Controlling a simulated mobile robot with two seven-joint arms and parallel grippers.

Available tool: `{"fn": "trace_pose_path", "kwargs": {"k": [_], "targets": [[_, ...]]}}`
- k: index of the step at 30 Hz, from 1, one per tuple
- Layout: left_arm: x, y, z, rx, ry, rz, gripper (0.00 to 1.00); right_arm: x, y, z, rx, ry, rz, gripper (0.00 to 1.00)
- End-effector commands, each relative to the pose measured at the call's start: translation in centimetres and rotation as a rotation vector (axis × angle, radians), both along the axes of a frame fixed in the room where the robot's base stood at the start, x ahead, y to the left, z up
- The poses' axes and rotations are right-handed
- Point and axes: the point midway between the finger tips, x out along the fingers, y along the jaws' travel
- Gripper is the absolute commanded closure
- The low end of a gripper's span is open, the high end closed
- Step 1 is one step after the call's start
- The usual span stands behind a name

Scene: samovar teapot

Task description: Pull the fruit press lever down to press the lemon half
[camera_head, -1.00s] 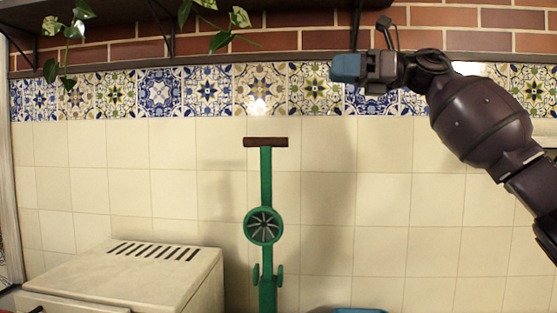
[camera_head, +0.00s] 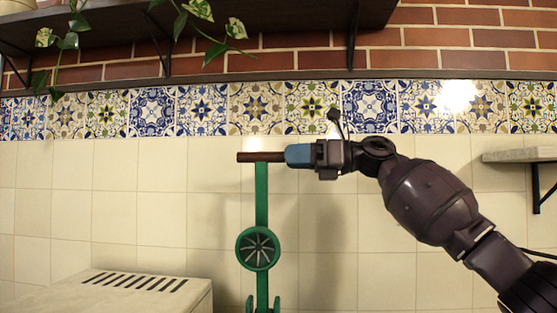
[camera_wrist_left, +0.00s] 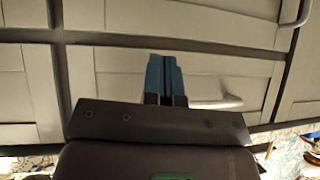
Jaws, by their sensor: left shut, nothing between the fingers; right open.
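The green fruit press lever (camera_head: 262,200) stands upright with a brown crossbar handle (camera_head: 258,157) at its top. A round ribbed part (camera_head: 258,249) sits lower on the press. My right gripper (camera_head: 292,155) is level with the handle, with its blue fingertips at the handle's right end. They overlap or touch the handle there; I cannot tell whether it lies between the fingers. My left gripper (camera_wrist_left: 163,75) shows in the left wrist view, its blue fingers together with nothing between them. The lemon half is not in view, and the lower press is cut off.
A pale box with a slotted top (camera_head: 140,285) stands left of the press. A dark shelf with brackets (camera_head: 200,35) and hanging plants is above. A small wall shelf (camera_head: 520,155) is at the right. Cabinet fronts (camera_wrist_left: 200,70) face the left gripper.

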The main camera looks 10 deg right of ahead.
Motion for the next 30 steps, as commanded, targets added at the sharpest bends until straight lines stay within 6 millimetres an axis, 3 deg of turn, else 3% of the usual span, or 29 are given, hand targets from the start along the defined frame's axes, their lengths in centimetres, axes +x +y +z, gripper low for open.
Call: {"fn": "trace_pose_path", "kwargs": {"k": [3,9,20,30], "targets": [[-0.1,0.0,-0.3,-0.002,0.004,0.002,1.0,0.3,1.7,-0.1,0.0,0.0,0.001,0.49],[-0.2,-0.1,-0.4,-0.002,0.007,0.002,1.0,0.6,3.3,0.0,0.0,0.0,0.0,0.49],[-0.1,0.0,-0.3,-0.002,0.004,0.001,1.0,0.7,3.6,0.0,0.0,0.0,-0.001,0.49],[-0.2,0.1,-0.3,0.003,0.005,-0.004,1.0,0.7,3.6,0.0,0.0,-0.001,-0.001,1.0]]}}
